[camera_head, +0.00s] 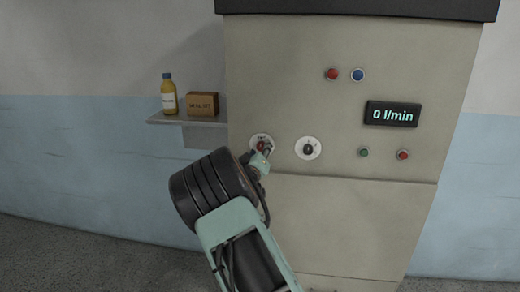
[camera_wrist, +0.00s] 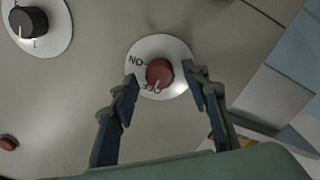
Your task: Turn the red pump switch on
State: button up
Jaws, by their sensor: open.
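The red pump switch (camera_wrist: 160,71) is a round knob on a white dial plate (camera_wrist: 173,46) marked ON and OFF. In the wrist view its white mark points toward OFF. My gripper (camera_wrist: 161,77) is open, with one finger on each side of the knob. A gap shows between the knob and each finger; I cannot tell how far the tips are from the panel. In the head view the red switch (camera_head: 261,142) is partly hidden by my gripper (camera_head: 263,155).
A black knob (camera_head: 308,149) on a white dial sits right of the switch. The display (camera_head: 392,114) reads 0 l/min. Red and blue buttons are above, green and red ones below it. A shelf (camera_head: 190,121) on the left holds a yellow bottle (camera_head: 169,97) and a brown box (camera_head: 203,104).

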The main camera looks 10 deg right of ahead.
jog(key=shift+w, duration=0.2)
jog(key=c, duration=1.2)
jog(key=shift+o, duration=0.2)
